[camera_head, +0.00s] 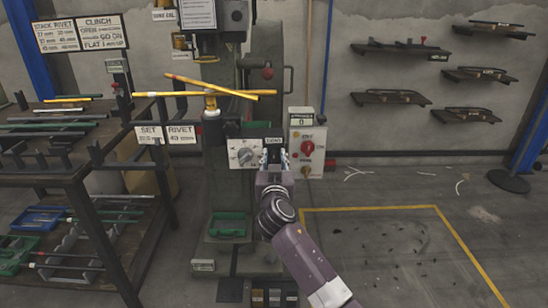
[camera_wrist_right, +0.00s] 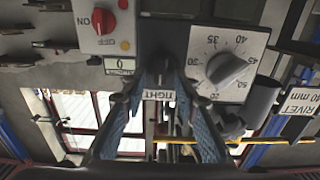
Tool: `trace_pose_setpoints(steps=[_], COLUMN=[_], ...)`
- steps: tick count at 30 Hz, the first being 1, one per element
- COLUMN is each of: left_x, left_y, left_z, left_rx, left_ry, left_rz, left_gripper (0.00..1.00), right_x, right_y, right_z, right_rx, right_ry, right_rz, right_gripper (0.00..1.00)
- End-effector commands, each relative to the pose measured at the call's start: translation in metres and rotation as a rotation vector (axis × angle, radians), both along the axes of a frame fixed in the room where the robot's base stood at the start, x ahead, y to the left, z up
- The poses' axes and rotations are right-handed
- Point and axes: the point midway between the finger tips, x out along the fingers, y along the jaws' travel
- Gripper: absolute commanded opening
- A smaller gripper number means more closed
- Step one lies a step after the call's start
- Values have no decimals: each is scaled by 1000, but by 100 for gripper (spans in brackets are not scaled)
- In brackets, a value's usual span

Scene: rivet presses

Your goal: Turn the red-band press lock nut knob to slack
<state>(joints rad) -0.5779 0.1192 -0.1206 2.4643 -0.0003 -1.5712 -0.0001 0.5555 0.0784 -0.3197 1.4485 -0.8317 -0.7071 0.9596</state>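The press (camera_head: 217,110) stands in the middle of the head view. A small plate above my right gripper has lettering too small to read there; in the wrist view a plate reading TIGHT (camera_wrist_right: 157,95) shows between the fingers. My right gripper (camera_head: 273,160) is at the press front, its fingers (camera_wrist_right: 160,85) apart around a dark grey part (camera_wrist_right: 160,48). I cannot tell whether they touch it. The lock nut knob is not clearly seen; the fingers may hide it. No red band is clear. My left gripper is not in view.
A numbered dial (camera_head: 244,153) is close left of the gripper; it also shows in the wrist view (camera_wrist_right: 226,70). A control box with a red knob (camera_head: 308,147) is close right. A loaded rack (camera_head: 70,175) stands left; the right floor is open.

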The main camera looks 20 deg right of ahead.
Motion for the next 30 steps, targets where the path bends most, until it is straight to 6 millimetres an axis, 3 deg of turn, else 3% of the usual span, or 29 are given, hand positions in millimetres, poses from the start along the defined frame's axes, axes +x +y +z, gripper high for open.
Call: trace_pose_setpoints(steps=[7,22,30], left_x=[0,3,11], left_y=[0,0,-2], left_z=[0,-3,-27], left_rx=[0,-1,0], left_ry=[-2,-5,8], left_rz=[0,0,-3], left_gripper=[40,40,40], right_x=[0,0,1], right_y=[0,1,4], right_z=[0,0,0], right_rx=[0,-79,-278], right_ry=[0,24,80], right_rz=[0,-1,0], right_gripper=[0,0,0])
